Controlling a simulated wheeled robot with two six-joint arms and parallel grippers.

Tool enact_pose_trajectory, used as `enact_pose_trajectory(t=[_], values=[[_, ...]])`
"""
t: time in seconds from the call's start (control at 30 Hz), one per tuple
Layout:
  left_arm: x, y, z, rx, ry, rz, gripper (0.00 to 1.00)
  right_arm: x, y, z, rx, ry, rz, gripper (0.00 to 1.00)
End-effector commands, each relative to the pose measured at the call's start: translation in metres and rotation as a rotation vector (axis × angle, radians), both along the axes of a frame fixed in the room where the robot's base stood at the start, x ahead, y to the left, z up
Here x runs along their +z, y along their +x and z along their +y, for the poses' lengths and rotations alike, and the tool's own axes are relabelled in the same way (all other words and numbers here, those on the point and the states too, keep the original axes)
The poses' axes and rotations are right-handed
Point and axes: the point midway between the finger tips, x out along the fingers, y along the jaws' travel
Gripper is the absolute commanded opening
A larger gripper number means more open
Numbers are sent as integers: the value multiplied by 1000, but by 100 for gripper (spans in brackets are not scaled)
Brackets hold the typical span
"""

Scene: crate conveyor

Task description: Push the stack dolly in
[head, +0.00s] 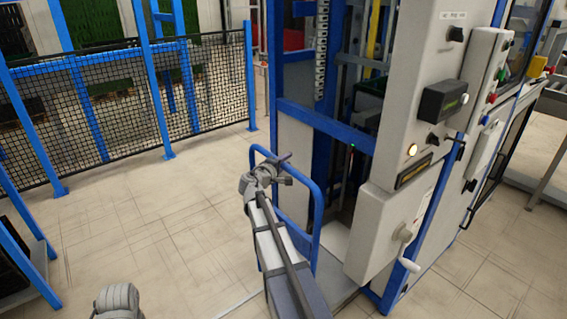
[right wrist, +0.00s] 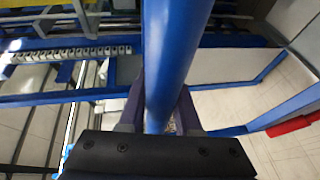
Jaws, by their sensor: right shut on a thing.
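The stack dolly's blue tube handle (head: 317,205) stands upright at the open bay of the grey and blue machine. My right gripper (head: 284,168) is at the top of this handle. In the right wrist view, the blue tube (right wrist: 176,60) runs between the two fingers of my right gripper (right wrist: 160,108), which is shut on it. The dolly's lower part is mostly hidden behind my right arm. My left gripper does not show; only a grey part of my own arm shows at the bottom left.
A black mesh fence (head: 120,98) with blue posts stands at the left. The tiled floor (head: 165,215) between fence and machine is clear.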

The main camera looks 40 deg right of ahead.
Motion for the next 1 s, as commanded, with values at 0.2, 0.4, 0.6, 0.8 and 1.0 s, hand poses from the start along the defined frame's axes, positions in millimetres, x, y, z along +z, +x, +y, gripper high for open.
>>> enact_pose_trajectory(t=[0.2,0.4,0.6,0.8,1.0], values=[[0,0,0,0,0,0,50,1,0,-4,-5,-4,1,36],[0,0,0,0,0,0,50,1,0,-3,-4,-4,1,58],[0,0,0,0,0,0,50,1,0,-2,-3,-3,2,62],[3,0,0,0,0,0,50,3,-5,8,0,-3,1,62],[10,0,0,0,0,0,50,10,-19,38,0,-3,1,62]])
